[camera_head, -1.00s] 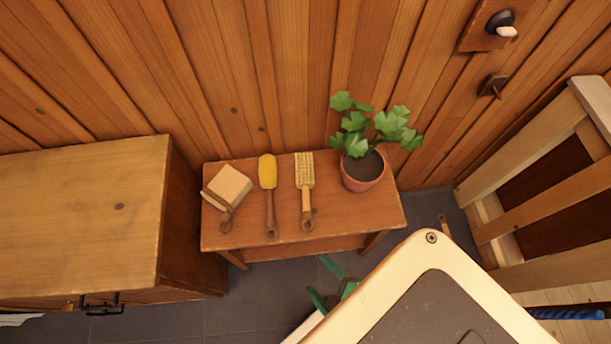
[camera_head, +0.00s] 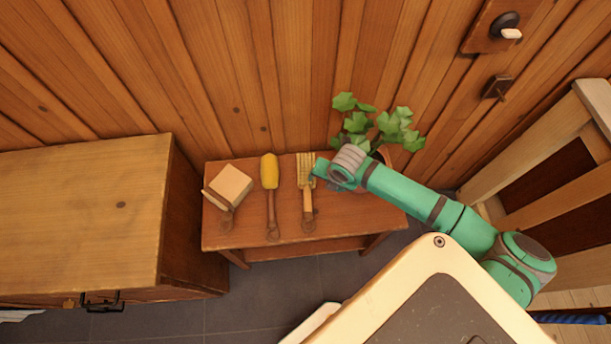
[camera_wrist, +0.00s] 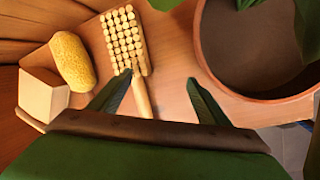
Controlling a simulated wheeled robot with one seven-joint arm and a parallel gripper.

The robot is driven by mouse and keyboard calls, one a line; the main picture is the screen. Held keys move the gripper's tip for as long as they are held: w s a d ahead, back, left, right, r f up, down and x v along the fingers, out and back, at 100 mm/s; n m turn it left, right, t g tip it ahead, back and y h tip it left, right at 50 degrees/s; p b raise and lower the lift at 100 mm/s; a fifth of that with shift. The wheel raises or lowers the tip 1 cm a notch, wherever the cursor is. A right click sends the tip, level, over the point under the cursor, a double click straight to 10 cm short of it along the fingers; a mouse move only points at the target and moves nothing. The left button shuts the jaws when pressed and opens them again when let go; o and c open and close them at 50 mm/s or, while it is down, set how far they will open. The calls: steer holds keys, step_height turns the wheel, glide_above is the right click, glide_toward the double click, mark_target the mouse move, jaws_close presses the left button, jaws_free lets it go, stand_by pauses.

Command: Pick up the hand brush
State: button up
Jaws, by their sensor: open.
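The hand brush (camera_head: 308,202) lies on the small wooden table, the rightmost of three handled tools. It has a flat head with rows of pale round tufts and a straight wooden handle pointing to the table's front. In the wrist view its head (camera_wrist: 122,38) is ahead of the fingers. Its handle (camera_wrist: 141,98) shows between the fingers, closer to the left one. My gripper (camera_head: 318,170) is beside the head's right side in the head view. In the wrist view my gripper (camera_wrist: 158,88) is open and empty. Its height above the table is unclear.
A yellow-headed tool (camera_head: 270,172) and a cream block with a handle (camera_head: 229,186) lie left of the brush on the table (camera_head: 350,228). A potted plant (camera_head: 388,128) stands close on the right, partly behind my arm. A wooden cabinet (camera_head: 80,215) stands left.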

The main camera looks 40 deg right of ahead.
mark_target(307, 182)
steer(key=w+a+r+n+g, duration=0.3)
steer(key=w+a+r+n, duration=0.1)
steer(key=w+a+r, duration=0.15)
steer(key=f, duration=0.3)
steer(key=d+f, duration=0.1)
steer(key=f, duration=0.1)
steer(key=shift+d+f, duration=0.15)
steer(key=shift+f, duration=0.25)
steer(key=shift+w+d+f, duration=0.1)
steer(key=shift+d+f, duration=0.1)
steer(key=shift+f, duration=1.15)
steer(key=shift+d+f, duration=0.15)
steer(key=shift+f, duration=1.15)
steer(key=c, duration=1.2)
steer(key=shift+c, duration=0.2)
steer(key=shift+r, duration=0.15)
